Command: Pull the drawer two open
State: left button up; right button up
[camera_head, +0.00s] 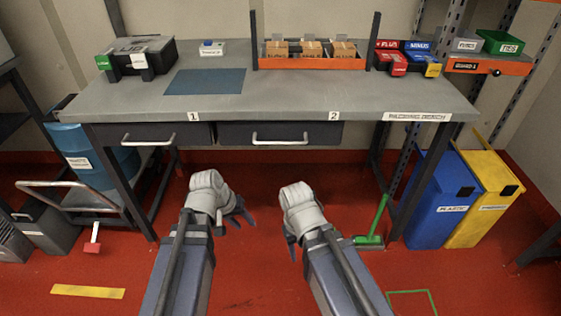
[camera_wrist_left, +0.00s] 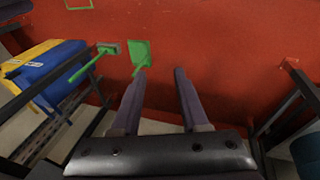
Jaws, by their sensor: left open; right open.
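Drawer two (camera_head: 291,133) is the dark drawer under the bench top, below the label 2, with a pale bar handle (camera_head: 281,141) on its front. It looks shut. Drawer one (camera_head: 163,135), with its own handle, is to its left and also looks shut. My left gripper (camera_head: 240,217) is open and empty, in front of and below the bench between the two drawers. In the left wrist view its two fingers (camera_wrist_left: 162,72) stand apart with nothing between them. My right gripper (camera_head: 291,247) is in front of and below drawer two, apart from the handle.
The grey workbench (camera_head: 290,92) carries a black case, a blue mat and an orange rack with boxes. A blue bin (camera_head: 440,200) and a yellow bin (camera_head: 488,195) stand at right. A green broom (camera_head: 372,237) stands by the right bench leg. A cart (camera_head: 85,195) stands at left.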

pick_arm(q)
jog(key=w+d+r+n+t+h, duration=0.2)
jog(key=w+d+h, duration=0.1)
jog(key=w+d, duration=0.1)
jog(key=n+t+h, duration=0.5)
jog(key=n+t, duration=0.2)
jog(key=n, duration=0.1)
send_near(279, 144)
jog(key=r+x, duration=0.1)
jog(key=x, duration=0.2)
jog(key=shift+h, duration=0.3)
jog(key=shift+f+b+x, duration=0.2)
jog(key=shift+b+x, duration=0.05)
jog(key=shift+x, duration=1.1)
jog(key=shift+f+b+x, duration=0.2)
jog(key=shift+x, duration=1.15)
jog(key=shift+f+b+x, duration=0.2)
jog(key=shift+b+x, duration=0.05)
jog(key=shift+x, duration=1.1)
jog(key=shift+a, duration=0.15)
grip_shut()
